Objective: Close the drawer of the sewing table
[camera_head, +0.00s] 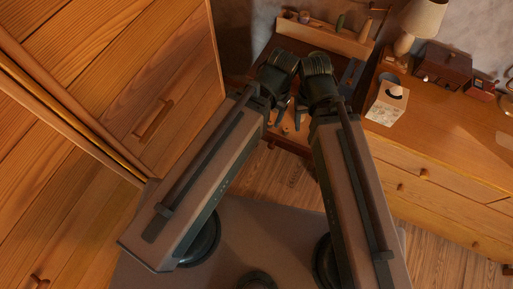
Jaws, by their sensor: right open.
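The dark brown sewing table (266,62) stands at the back middle, largely hidden behind my two arms. Its drawer (287,143) shows in the narrow gap between the arms, with small light items at its inside. The drawer looks pulled out, but how far is hidden. My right gripper (299,117) is open at the drawer's area, its fingers showing in the gap. My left gripper (281,104) is close beside it, mostly hidden by its own wrist; its jaws are unclear. I cannot tell whether either gripper touches the drawer.
A wooden organizer (325,37) with sewing things stands at the table's back. A wooden dresser (440,150) at right bears a tissue box (387,103), a lamp (420,20) and a dark box (443,64). A tall wooden wardrobe (150,70) closes off the left. Some wooden floor (275,180) shows between my arms.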

